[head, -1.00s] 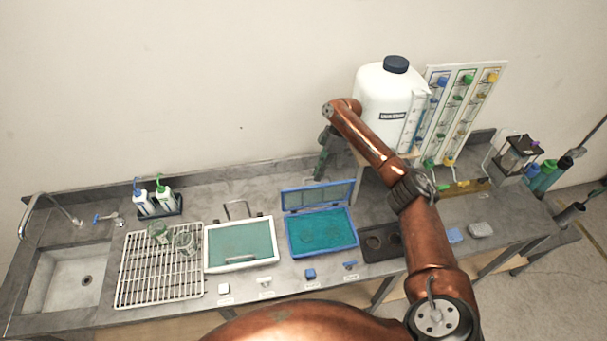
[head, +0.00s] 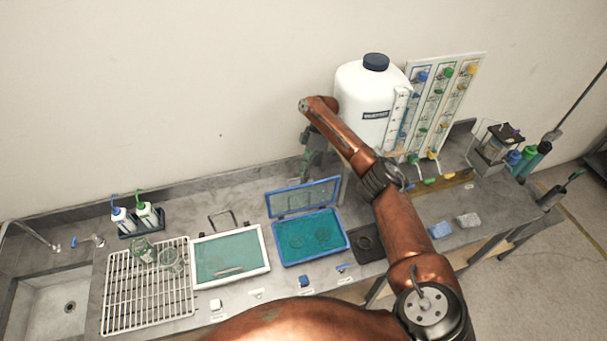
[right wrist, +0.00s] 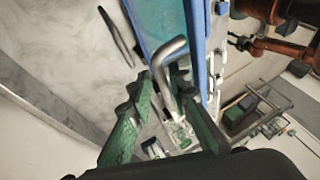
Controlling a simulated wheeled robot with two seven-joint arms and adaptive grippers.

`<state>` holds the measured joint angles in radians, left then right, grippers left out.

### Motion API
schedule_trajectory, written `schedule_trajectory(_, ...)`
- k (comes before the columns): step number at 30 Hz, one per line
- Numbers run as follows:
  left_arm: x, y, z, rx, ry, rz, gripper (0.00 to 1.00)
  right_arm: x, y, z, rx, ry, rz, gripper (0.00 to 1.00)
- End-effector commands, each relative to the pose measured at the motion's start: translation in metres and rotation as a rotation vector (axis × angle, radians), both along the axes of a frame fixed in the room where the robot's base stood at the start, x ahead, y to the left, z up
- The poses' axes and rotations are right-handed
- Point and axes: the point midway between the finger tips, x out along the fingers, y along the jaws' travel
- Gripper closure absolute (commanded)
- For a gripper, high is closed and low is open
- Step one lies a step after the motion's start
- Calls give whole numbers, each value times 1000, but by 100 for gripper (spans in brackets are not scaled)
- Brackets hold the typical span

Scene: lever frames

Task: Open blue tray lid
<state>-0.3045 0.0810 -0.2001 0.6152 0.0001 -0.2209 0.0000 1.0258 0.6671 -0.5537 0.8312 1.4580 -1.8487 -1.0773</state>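The blue tray (head: 281,258) sits on the grey counter, a teal inside showing. Its blue-framed lid (head: 303,199) stands raised and tilted along the tray's back edge. My right gripper (head: 310,153) is behind and above the lid, near its right end. In the right wrist view its green fingers (right wrist: 168,122) are spread apart. A bent metal handle (right wrist: 170,55) lies beside a blue edge and reaches down between the fingers; I cannot tell whether they touch it. My left gripper is not in view.
A white tray (head: 264,252) stands left of the blue one, with a wire rack (head: 146,312) and sink further left. A large white container (head: 367,100) stands behind my right arm. A dark holder (head: 366,243) is right of the tray. Small items line the front edge.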

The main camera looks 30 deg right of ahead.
Motion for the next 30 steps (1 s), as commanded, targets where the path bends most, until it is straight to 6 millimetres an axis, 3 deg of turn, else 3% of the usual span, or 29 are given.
schedule_trajectory(7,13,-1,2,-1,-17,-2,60,2,2,5,4,-7,1,74)
schedule_trajectory(14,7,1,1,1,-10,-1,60,2,1,13,6,-9,-2,74)
schedule_trajectory(24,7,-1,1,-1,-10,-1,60,2,1,73,5,-12,0,74)
schedule_trajectory(30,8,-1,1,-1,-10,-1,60,2,2,99,4,-10,-1,74)
